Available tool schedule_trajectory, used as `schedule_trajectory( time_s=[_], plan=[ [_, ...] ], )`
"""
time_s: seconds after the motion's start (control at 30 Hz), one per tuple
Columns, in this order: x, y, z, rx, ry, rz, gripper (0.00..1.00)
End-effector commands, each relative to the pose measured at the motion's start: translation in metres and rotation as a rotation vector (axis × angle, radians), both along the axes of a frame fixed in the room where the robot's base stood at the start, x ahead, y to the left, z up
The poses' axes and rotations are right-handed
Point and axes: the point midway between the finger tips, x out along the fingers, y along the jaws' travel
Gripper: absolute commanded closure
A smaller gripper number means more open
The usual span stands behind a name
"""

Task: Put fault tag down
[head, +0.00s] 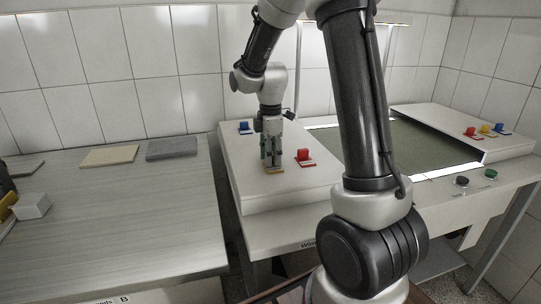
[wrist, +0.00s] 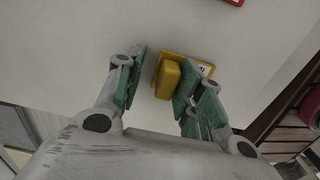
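A yellow tag (wrist: 167,80) with a raised block and a flat, yellow-edged plate (wrist: 205,66) lies on the white surface in the wrist view. Its flat base (head: 274,171) also shows below my gripper in the head view. My gripper (head: 271,157) points down over the left part of the white machine top. In the wrist view its green-padded fingers (wrist: 160,68) stand apart on either side of the block. A gap shows at the left finger. The right finger is close to the block and covers part of the plate; I cannot tell if it touches.
A red tag (head: 305,157) stands right of my gripper, and a blue tag (head: 246,128) behind it. Red (head: 470,132), yellow (head: 486,129) and blue (head: 501,128) tags stand at far right. A green panel (head: 430,143) lies between. The left table (head: 130,215) is mostly clear.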

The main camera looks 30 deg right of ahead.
Motion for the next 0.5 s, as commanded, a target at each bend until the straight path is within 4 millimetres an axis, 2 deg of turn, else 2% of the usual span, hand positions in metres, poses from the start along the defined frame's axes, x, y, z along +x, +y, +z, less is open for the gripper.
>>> schedule_trajectory(
  time_s=[0.27,0.37,0.5],
  plan=[
    [0.0,0.0,0.006,0.0,-0.001,0.0,0.63],
    [0.001,0.0,0.02,0.0,-0.004,0.0,0.63],
    [0.001,0.0,0.052,0.0,-0.006,0.0,0.63]
  ],
)
